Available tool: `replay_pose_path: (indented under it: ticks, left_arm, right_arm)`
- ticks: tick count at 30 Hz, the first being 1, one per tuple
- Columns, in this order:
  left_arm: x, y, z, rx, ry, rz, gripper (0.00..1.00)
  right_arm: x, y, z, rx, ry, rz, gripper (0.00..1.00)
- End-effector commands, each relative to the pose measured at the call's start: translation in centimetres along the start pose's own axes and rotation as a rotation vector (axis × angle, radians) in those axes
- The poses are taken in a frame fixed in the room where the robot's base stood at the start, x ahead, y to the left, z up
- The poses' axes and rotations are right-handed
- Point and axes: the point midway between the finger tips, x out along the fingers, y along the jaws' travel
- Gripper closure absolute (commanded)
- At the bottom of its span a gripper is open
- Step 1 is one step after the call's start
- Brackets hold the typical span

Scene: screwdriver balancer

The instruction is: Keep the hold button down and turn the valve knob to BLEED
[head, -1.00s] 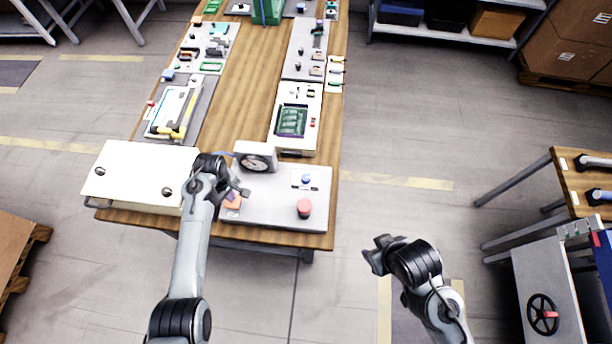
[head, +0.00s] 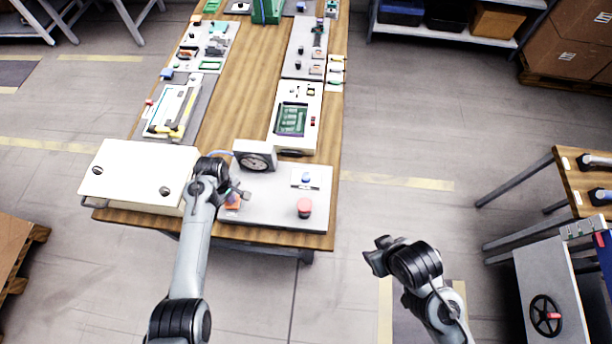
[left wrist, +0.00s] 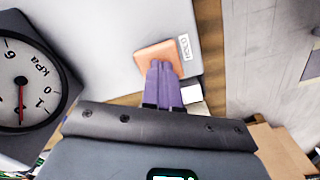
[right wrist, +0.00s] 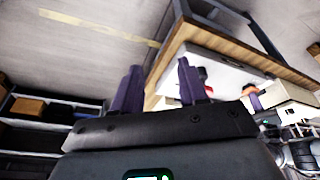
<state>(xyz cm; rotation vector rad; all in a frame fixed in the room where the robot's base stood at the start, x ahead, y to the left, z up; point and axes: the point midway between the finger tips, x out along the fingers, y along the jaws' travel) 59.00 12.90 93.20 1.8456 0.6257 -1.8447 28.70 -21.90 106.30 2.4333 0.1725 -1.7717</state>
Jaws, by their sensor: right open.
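The grey panel (head: 268,215) at the table's near end carries an orange square button (head: 232,204) on its left. In the left wrist view a small label sits beside this orange button (left wrist: 150,54). My left gripper (head: 240,193) has its purple fingers together, with the tips over the button; I cannot tell whether they press it. A blue knob (head: 306,179) sits on a white plate at the panel's right, with a red round knob (head: 304,207) below it. The plate's markings are too small to read. My right gripper (head: 377,254) is open and empty, right of the table.
A kPa gauge (head: 256,160) stands at the panel's back edge, its needle near the low end in the left wrist view. A white box (head: 140,172) is left of my left gripper. Other boards line the table behind. The floor between table and right arm is clear.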

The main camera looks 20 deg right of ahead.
Motion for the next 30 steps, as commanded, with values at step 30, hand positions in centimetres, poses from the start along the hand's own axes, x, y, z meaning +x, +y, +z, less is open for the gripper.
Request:
replay_pose_path:
  ticks: [30]
  left_arm:
    - [0.3,-0.1,0.1,-0.001,-0.001,-0.001,1.00]
  right_arm:
    - [12.6,-0.1,-13.8,0.311,-0.143,0.004,0.39]
